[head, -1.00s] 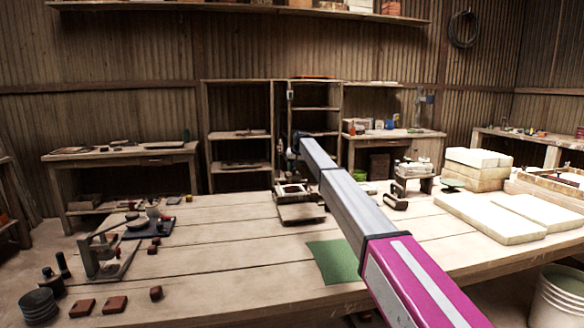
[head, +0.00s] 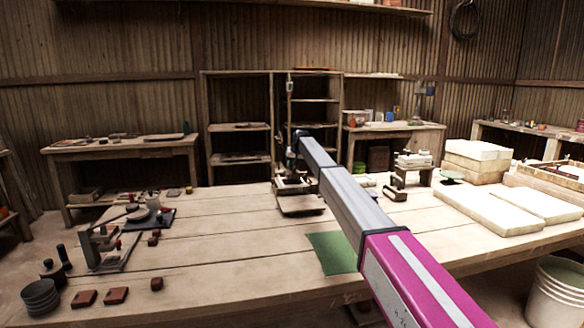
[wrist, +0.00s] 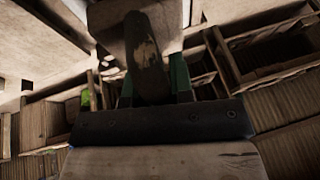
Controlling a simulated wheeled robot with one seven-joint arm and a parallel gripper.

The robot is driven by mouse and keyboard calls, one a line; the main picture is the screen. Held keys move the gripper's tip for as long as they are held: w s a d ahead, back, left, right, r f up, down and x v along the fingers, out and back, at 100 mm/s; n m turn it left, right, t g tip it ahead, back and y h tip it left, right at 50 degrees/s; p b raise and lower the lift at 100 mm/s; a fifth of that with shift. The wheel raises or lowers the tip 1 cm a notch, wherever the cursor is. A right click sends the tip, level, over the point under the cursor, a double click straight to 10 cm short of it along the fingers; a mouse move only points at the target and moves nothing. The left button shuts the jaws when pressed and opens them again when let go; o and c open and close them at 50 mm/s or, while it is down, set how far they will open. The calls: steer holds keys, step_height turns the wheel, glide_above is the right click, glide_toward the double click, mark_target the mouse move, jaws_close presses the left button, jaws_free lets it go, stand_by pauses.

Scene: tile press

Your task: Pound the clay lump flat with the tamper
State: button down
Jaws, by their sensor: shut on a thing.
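My gripper (wrist: 152,88), with green fingers, is shut on a dark, rounded upright piece, which I take to be the tamper (wrist: 148,60). A paler worn block shows behind that piece at the top of the wrist view; I cannot tell whether it belongs to the tamper. In the head view my gripper (head: 292,160) is small and low over a wooden board (head: 302,206) with a pale frame on the table. The tool's lower end is not clear there. I cannot make out the clay lump; it may be hidden by the tool and my arm.
The table (head: 225,235) has free room left of the board. A green mat (head: 334,252) lies in front. A lever press (head: 105,245) and red-brown blocks (head: 115,295) stand left; white slabs (head: 487,212) lie right. A dark screwed bar (wrist: 165,122) crosses the wrist view.

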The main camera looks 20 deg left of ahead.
mark_target(290, 171)
step_height(290, 171, up, 4)
steer(key=shift+f, duration=0.1)
steer(key=shift+w+a+f, duration=0.1)
steer(key=shift+w+a, duration=0.4)
steer(key=shift+w, duration=0.25)
steer(key=shift+f, duration=0.1)
step_height(290, 171, down, 6)
steer(key=shift+s+f, duration=0.1)
steer(key=shift+r, duration=3.1)
